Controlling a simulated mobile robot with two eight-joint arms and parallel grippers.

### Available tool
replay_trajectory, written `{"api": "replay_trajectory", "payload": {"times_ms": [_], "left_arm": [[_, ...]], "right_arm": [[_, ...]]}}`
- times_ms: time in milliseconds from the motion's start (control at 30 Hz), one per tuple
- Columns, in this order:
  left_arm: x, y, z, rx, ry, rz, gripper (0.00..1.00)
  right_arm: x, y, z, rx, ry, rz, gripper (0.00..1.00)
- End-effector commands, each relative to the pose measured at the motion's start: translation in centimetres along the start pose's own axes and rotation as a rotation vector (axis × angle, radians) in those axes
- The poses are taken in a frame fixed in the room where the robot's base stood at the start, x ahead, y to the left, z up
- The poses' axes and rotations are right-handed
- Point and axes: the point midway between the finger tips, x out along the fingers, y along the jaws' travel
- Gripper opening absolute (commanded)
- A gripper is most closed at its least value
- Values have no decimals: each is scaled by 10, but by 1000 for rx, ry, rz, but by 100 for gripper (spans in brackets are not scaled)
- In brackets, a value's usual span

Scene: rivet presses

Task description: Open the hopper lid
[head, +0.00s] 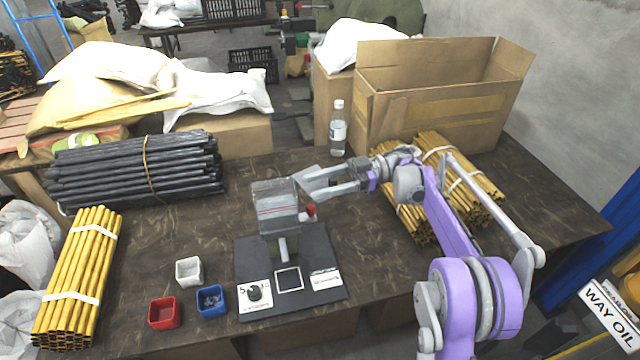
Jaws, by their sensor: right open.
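A grey rivet press with a box-shaped hopper (276,207) stands on a dark base plate (322,262) in the middle of the table. The hopper's lid (274,186) looks like the flat grey top and appears closed, though the picture is too small to be sure. A red knob (309,210) sticks out at the hopper's right side. My right gripper (303,188) is open, its fingers pointing left at the hopper's upper right edge. I cannot tell whether they touch it. My left gripper is not in view.
White (189,271), blue (211,301) and red (165,313) bins stand left of the press. Black tubes (135,170) lie behind left, yellow tubes (75,280) at far left and under my right arm. A bottle (338,130) and cardboard box (430,110) stand behind.

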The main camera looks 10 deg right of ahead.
Motion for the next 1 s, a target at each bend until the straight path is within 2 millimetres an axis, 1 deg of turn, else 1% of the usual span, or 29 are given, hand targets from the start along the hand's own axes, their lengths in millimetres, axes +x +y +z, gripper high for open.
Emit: {"api": "replay_trajectory", "payload": {"times_ms": [67, 167, 400, 500, 600, 733, 1000], "left_arm": [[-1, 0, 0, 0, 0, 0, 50], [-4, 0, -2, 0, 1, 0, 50], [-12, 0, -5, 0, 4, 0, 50], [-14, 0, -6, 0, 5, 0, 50], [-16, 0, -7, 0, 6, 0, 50], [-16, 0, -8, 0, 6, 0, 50], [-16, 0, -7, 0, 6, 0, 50]], "right_arm": [[0, 0, -6, 0, 0, 0, 57], [0, 0, -19, 0, 0, 0, 57], [0, 0, -67, 0, 0, 0, 57], [0, 0, -83, 0, 0, 0, 57], [0, 0, -94, 0, 0, 0, 57], [0, 0, -100, 0, 0, 0, 57], [0, 0, -100, 0, 0, 0, 57]]}}
